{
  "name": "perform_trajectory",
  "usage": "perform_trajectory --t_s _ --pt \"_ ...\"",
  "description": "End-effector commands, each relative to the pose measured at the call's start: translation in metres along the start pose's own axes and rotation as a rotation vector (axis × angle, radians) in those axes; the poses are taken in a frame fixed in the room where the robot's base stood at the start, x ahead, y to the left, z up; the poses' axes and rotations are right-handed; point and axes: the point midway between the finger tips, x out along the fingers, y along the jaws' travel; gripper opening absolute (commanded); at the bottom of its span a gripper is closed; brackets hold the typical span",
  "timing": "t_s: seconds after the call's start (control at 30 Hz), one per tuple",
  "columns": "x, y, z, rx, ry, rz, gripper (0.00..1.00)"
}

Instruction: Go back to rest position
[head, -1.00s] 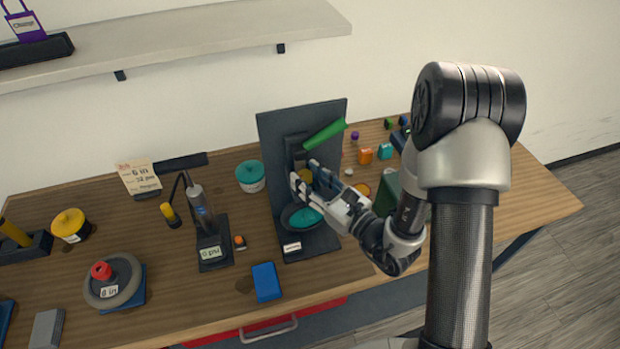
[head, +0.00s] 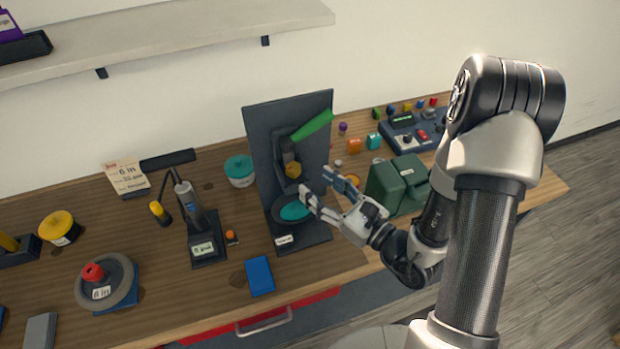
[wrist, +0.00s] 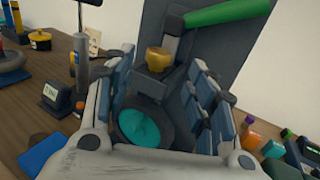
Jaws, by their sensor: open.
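My gripper (head: 322,190) is open and empty, in front of the dark upright stand with the green lever. In the head view it is to the right of the teal disc (head: 295,210) on the stand's base and apart from the stand's backboard (head: 262,130). In the wrist view the teal disc (wrist: 143,128) and a yellow knob (wrist: 158,60) show between the spread fingers. The green lever (head: 313,126) slants up to the right. My arm rises at the right of the head view.
A dark green case (head: 385,188) stands close to the right of my gripper, with a control panel (head: 415,130) behind it. A blue block (head: 260,276) lies near the front edge. A wall shelf (head: 180,35) hangs above. Bare table lies at the right end.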

Motion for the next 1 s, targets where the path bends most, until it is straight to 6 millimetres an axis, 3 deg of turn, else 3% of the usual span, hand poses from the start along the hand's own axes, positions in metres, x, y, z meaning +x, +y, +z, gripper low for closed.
perform_trajectory --t_s 0.67,0.77,0.87,1.0 --pt "-0.003 0.006 0.006 -0.014 -0.008 0.031 0.51" --pt "0.003 0.028 0.025 -0.063 -0.028 0.137 0.51" --pt "0.003 0.069 0.052 -0.16 -0.048 0.328 0.51" --pt "-0.018 0.135 0.075 -0.363 -0.034 0.642 0.51"
